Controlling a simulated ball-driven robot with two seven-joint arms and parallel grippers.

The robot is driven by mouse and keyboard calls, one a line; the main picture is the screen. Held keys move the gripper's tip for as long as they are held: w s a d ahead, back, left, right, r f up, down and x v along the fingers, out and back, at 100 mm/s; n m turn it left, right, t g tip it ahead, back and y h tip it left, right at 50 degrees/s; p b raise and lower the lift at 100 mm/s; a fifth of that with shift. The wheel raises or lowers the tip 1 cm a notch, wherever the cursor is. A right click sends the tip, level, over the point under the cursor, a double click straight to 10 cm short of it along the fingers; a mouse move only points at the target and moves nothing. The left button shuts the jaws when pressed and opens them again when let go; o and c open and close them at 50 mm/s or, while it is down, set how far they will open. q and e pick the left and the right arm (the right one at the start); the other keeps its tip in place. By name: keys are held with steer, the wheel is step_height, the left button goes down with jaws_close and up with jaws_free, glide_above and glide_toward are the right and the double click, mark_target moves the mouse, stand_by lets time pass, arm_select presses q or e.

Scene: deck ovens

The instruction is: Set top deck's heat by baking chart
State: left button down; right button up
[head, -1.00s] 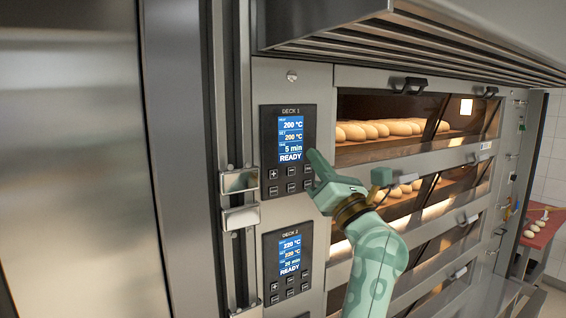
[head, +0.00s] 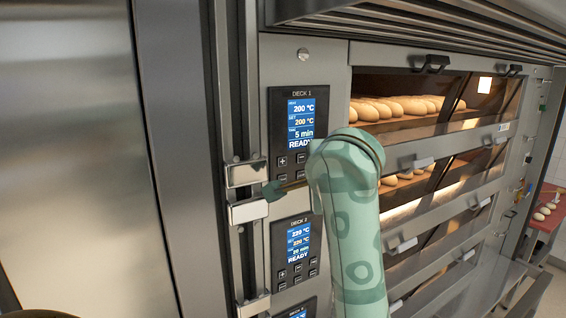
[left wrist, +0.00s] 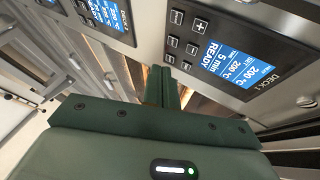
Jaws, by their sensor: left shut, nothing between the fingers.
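The panel also shows upside down in the left wrist view (left wrist: 228,50). My left gripper (head: 275,190) is shut and empty, at the panel's lower left edge, mostly hidden by my arm. In the left wrist view its fingers (left wrist: 164,82) point near the keys; I cannot tell whether they touch. My right gripper is out of view.
The Deck 2 panel (head: 294,250) sits below, reading 220 °C and READY. Metal latches (head: 246,174) stick out left of the panels. Loaves (head: 395,106) lie behind the top deck's glass. A hood (head: 420,35) overhangs above. No baking chart is visible.

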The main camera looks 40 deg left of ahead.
arm_select(q)
steer(key=a, duration=0.1)
glide_toward(287, 165)
step_height(287, 165, down, 4)
steer(key=w+a, duration=0.2)
steer(key=w, duration=0.1)
steer(key=shift+a+r, duration=0.25)
steer(key=shift+a, duration=0.15)
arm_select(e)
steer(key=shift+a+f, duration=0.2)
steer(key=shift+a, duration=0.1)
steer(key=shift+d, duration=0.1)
arm_select(q)
steer(key=shift+a, duration=0.1)
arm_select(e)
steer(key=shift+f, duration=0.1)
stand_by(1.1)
arm_select(q)
steer(key=shift+a+b, duration=0.1)
steer(key=shift+b, duration=0.45)
steer(key=shift+w+r, duration=0.1)
steer(key=shift+r, duration=0.05)
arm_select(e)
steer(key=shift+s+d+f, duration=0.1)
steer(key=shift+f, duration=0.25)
